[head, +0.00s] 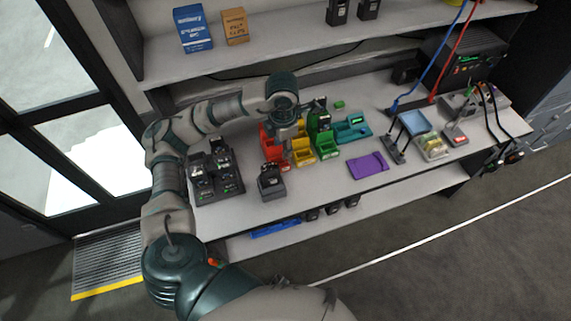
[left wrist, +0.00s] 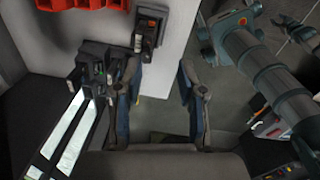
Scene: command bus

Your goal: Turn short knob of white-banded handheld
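A black handheld (head: 270,180) stands in a charger near the front edge of the bench. It also shows at the top of the left wrist view (left wrist: 150,30), with a small orange mark. Several dark handhelds stand in a rack (head: 232,185) at the bench's left end. Another handheld (head: 323,120) stands by the green bin. I cannot make out a white band or a short knob on any. My left gripper (head: 284,118) is over the bench behind the lone handheld. In the left wrist view its fingers (left wrist: 162,66) are apart with nothing between them.
Red (head: 272,150), yellow (head: 302,155) and green (head: 327,150) bins stand beside the gripper. A purple tray (head: 368,166) lies to their right. A shelf (head: 330,45) with boxes overhangs the back. The bench front between handheld and purple tray is fairly clear.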

